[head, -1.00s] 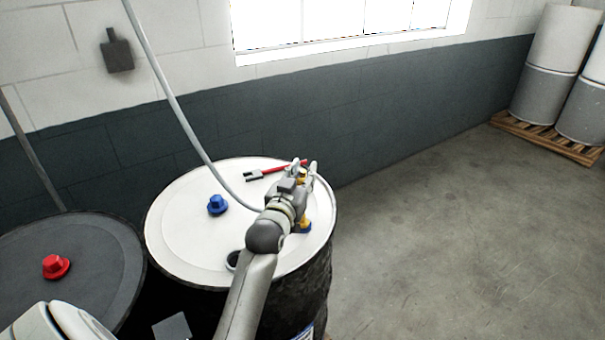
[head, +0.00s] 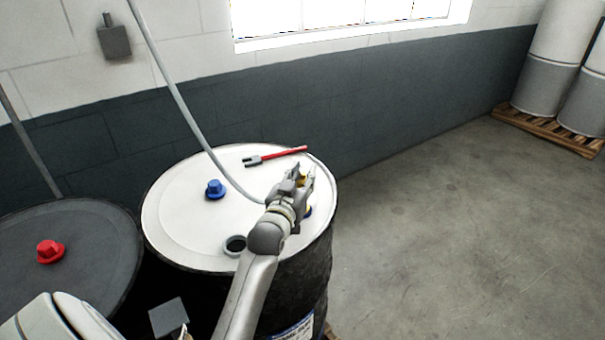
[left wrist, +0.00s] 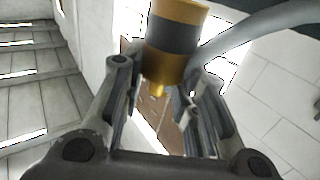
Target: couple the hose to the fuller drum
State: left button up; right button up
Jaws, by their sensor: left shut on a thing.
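The white-topped drum (head: 180,235) stands in the middle of the head view. Its lid has a blue cap (head: 215,190) and an open, grey-rimmed port (head: 235,245). A dark drum (head: 95,240) with a red cap (head: 50,251) stands to its left. I cannot tell which is fuller. My left gripper (head: 304,177) is over the white lid's right part, shut on the brass hose coupling (left wrist: 178,20). In the left wrist view the coupling has a dark band, and the grey hose (head: 180,100) runs beside it. A small blue part (head: 307,211) shows just below the gripper, mostly hidden. My right gripper is out of view.
A red-handled wrench (head: 275,156) lies on the back of the white lid. A grey box (head: 114,38) is on the wall behind. Grey-and-white drums (head: 545,85) stand on a pallet (head: 550,132) at the far right. The floor between is clear.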

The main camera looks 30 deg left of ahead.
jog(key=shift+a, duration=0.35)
pick_arm(q)
jog(key=shift+p, duration=0.3)
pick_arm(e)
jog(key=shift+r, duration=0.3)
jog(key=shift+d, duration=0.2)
pick_arm(q)
jog(key=shift+p, duration=0.45)
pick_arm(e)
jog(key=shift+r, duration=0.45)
pick_arm(q)
jog(key=shift+f, duration=0.25)
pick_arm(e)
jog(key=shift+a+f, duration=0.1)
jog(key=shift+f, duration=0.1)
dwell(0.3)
pick_arm(q)
jog(key=shift+f+b, duration=1)
jog(key=shift+f, duration=0.4)
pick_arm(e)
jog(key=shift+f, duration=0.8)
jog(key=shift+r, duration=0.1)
